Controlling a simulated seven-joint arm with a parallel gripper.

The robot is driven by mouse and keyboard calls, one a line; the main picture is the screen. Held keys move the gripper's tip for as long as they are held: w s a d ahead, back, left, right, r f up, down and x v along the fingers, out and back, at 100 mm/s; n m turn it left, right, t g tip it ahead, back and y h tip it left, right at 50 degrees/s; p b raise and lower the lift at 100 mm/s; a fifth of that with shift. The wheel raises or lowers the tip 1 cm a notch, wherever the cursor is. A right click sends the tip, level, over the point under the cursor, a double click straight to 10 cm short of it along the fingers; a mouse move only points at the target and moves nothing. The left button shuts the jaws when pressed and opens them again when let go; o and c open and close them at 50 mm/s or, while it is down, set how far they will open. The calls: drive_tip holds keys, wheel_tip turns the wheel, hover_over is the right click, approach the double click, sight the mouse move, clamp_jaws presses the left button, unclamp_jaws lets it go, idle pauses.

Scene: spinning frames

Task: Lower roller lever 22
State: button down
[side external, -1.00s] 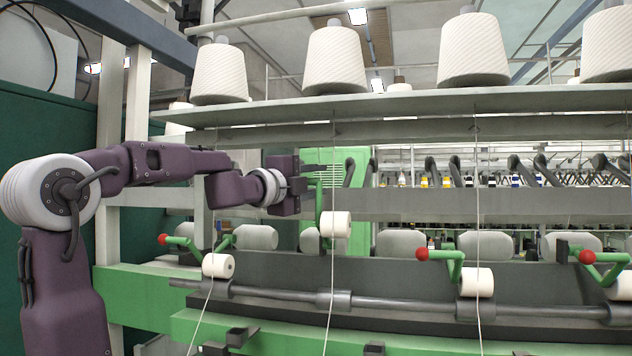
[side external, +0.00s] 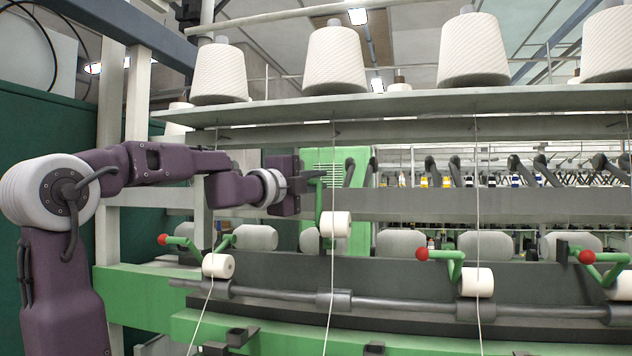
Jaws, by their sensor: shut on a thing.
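The raised roller lever, which I take to be lever 22, is a green arm (side external: 319,203) carrying a white roller (side external: 336,225). It stands higher than its neighbours, left of centre in the side external view. My gripper (side external: 314,180) reaches it from the left, with its fingers shut on the upper end of the lever. The lever's red knob does not show and seems hidden by the fingers. No number is readable on the lever.
Lowered levers with red knobs stand to the left (side external: 163,240) and right (side external: 422,254), with another at far right (side external: 587,257). A dark grey shaft (side external: 400,304) runs below. A shelf (side external: 400,104) with large yarn cones (side external: 336,62) hangs above. Threads run down in front.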

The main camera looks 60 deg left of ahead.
sight(319, 214)
drive_tip(key=shift+s+d, duration=0.1)
idle(0.8)
drive_tip(key=s+d+f, duration=0.1)
drive_tip(key=f, duration=0.1)
drive_tip(key=s+d+f, duration=0.4)
drive_tip(key=f, duration=0.1)
drive_tip(key=shift+s+d+f, duration=0.1)
drive_tip(key=shift+s+d, duration=0.1)
drive_tip(key=shift+d, duration=0.05)
drive_tip(key=shift+s+d+f, duration=0.15)
drive_tip(key=shift+d+f, duration=0.15)
drive_tip(key=shift+f, duration=0.45)
idle(0.6)
